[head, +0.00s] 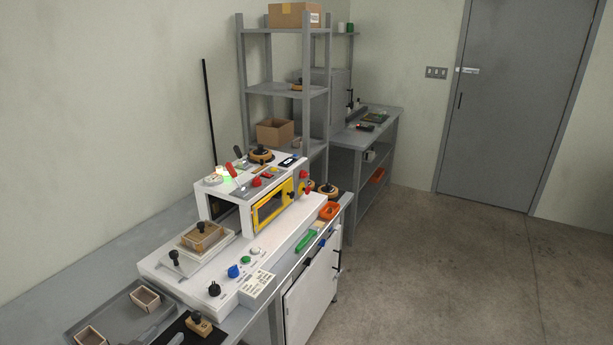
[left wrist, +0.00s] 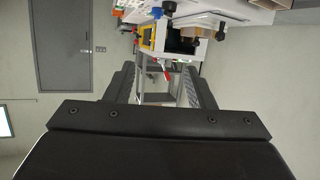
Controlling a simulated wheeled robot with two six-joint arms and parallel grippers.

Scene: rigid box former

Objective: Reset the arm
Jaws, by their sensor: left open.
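My left gripper (left wrist: 162,80) shows in the left wrist view with its two dark fingers spread apart. Nothing is held between them. I cannot make out the left gripper clearly in the head view. The right gripper is in neither view. In the head view the white machine (head: 215,262) stands on the bench, with a yellow-framed window (head: 272,207) and a red-handled lever (head: 231,169) on top.
A grey tray (head: 100,312) with small open boxes (head: 146,298) lies at the bench's near left. A wooden block with a black knob (head: 199,324) sits beside it. A shelf rack (head: 285,88) stands behind the machine. The floor (head: 440,270) to the right is clear up to the door (head: 495,100).

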